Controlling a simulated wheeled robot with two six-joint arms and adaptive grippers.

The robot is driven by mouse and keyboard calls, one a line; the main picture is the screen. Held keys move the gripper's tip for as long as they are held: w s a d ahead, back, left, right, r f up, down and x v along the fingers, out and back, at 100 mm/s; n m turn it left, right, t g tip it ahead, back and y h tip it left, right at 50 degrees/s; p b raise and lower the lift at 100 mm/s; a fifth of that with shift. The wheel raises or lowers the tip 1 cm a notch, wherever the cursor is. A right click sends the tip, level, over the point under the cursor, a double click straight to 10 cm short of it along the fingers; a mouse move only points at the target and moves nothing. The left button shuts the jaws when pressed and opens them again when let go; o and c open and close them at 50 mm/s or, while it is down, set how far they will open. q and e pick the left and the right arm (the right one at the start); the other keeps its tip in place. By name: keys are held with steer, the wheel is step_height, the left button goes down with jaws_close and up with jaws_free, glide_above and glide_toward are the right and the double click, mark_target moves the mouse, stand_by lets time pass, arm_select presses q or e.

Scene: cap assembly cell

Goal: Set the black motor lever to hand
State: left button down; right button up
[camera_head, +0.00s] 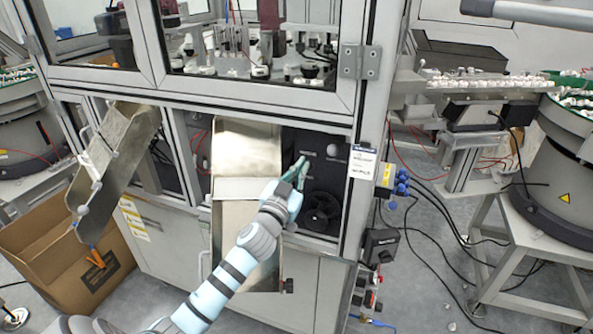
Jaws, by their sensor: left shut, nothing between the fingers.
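My left arm reaches up from the bottom to the cabinet's open lower bay. My left gripper (299,167), with green fingers, is shut and empty in front of the dark panel (318,175) inside the bay. Small pale labels and a round light knob (332,149) show on this panel, just right of the fingertips. I cannot make out for certain which part is the black motor lever; the gripper and arm cover some of the panel. Whether the fingertips touch the panel is not clear. My right gripper is not in view.
A metal chute (240,150) stands left of the gripper. A dark round fan (321,210) lies below it. The door post (366,130) bounds the bay on the right. A black box (381,246) with cables hangs outside. A cardboard box (50,262) stands at the left.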

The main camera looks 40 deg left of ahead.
arm_select(q)
steer(key=v, duration=0.3)
steer(key=r+v, duration=0.1)
steer(key=v, duration=0.4)
steer(key=shift+s+d+r, duration=0.25)
steer(key=shift+s+d, duration=0.15)
steer(key=shift+s+b, duration=0.3)
steer(key=shift+r, duration=0.15)
